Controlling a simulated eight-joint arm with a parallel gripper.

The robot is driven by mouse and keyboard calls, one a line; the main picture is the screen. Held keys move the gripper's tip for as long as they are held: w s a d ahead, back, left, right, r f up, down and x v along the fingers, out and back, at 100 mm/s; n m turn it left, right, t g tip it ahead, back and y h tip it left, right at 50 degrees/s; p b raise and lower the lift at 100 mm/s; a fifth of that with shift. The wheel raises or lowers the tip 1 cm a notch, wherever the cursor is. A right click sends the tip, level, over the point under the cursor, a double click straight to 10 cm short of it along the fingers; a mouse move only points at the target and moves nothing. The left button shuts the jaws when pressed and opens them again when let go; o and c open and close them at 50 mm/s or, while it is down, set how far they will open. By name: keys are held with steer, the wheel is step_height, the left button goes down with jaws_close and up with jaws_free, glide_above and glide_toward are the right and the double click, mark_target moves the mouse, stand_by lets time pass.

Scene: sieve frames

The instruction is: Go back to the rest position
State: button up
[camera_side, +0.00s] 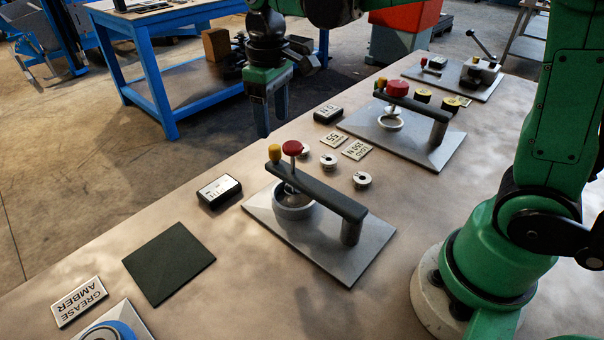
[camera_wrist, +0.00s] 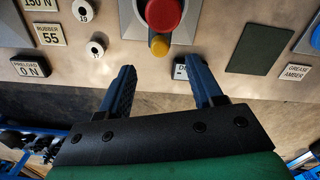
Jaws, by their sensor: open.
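My gripper (camera_side: 272,125) hangs above the far edge of the workbench in the side view, fingers pointing down. Its two blue fingers are spread apart with nothing between them, as the wrist view (camera_wrist: 159,68) also shows. The nearer press fixture stands to the right of and below it in the side view: a grey base plate (camera_side: 340,265), a dark lever arm (camera_side: 330,188), a red knob (camera_side: 292,148) and a yellow knob (camera_side: 274,153). In the wrist view the red knob (camera_wrist: 163,12) and yellow knob (camera_wrist: 159,46) lie ahead of the fingertips. The gripper holds nothing.
A small display box (camera_side: 219,191), a dark square pad (camera_side: 169,262) and a "GREASE AMBER" plate (camera_side: 79,301) lie on the bench. Small metal discs (camera_side: 362,180) lie between the fixtures. A second fixture (camera_side: 425,150) stands farther back. A blue table (camera_side: 165,75) stands behind.

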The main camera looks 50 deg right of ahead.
mark_target(273, 147)
step_height(273, 147, down, 5)
steer(key=shift+f, duration=0.15)
steer(key=shift+a+f, duration=0.15)
steer(key=shift+f, duration=0.1)
steer(key=shift+a+n, duration=0.4)
